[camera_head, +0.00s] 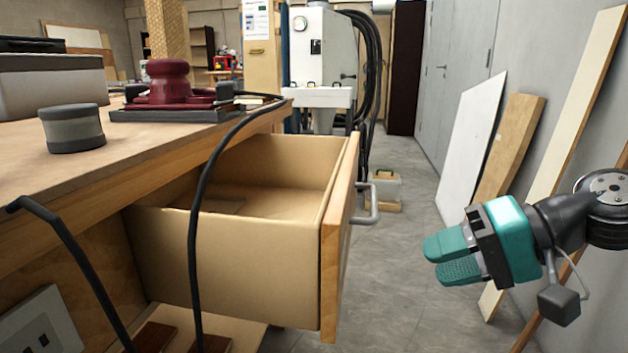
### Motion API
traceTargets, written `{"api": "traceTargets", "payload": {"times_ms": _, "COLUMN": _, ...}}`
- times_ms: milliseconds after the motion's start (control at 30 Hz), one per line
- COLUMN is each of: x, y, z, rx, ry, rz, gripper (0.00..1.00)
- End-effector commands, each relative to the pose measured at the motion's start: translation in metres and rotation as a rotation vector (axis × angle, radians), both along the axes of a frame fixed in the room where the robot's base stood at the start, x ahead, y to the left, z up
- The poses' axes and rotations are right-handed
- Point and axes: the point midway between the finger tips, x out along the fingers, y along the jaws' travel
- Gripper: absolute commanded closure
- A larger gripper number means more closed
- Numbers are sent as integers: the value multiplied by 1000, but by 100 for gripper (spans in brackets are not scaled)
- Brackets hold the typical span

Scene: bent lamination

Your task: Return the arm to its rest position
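My gripper (447,258) is at the right, in the air over the aisle. It has two teal fingers pointing left. The fingers look apart, with the dotted inner pad of the lower one showing, and nothing is seen between them. My arm reaches in from the right edge. The open drawer (262,250) is to the left of my gripper, with its metal handle (367,205) on the front panel. The gripper is apart from the handle.
The workbench (25,150) fills the left, with a red sander (168,82) and a grey round container (72,128) on it. A black cable hangs past the drawer. Boards (508,150) lean against the right wall near my arm. Grey floor (400,290) is clear between drawer and wall.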

Motion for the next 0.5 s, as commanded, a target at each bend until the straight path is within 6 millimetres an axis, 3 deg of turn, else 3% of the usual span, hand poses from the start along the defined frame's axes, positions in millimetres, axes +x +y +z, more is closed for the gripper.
{"api": "traceTargets", "payload": {"times_ms": 33, "x": -20, "y": 19, "z": -6, "rx": -104, "ry": -17, "rz": 109, "gripper": 62}}
{"api": "traceTargets", "payload": {"times_ms": 133, "x": -51, "y": 34, "z": -20, "rx": -288, "ry": -37, "rz": 270, "gripper": 62}}
{"api": "traceTargets", "payload": {"times_ms": 300, "x": -88, "y": 38, "z": -30, "rx": -504, "ry": -77, "rz": 451, "gripper": 62}}
{"api": "traceTargets", "payload": {"times_ms": 500, "x": -120, "y": 33, "z": -31, "rx": -687, "ry": -127, "rz": 596, "gripper": 62}}
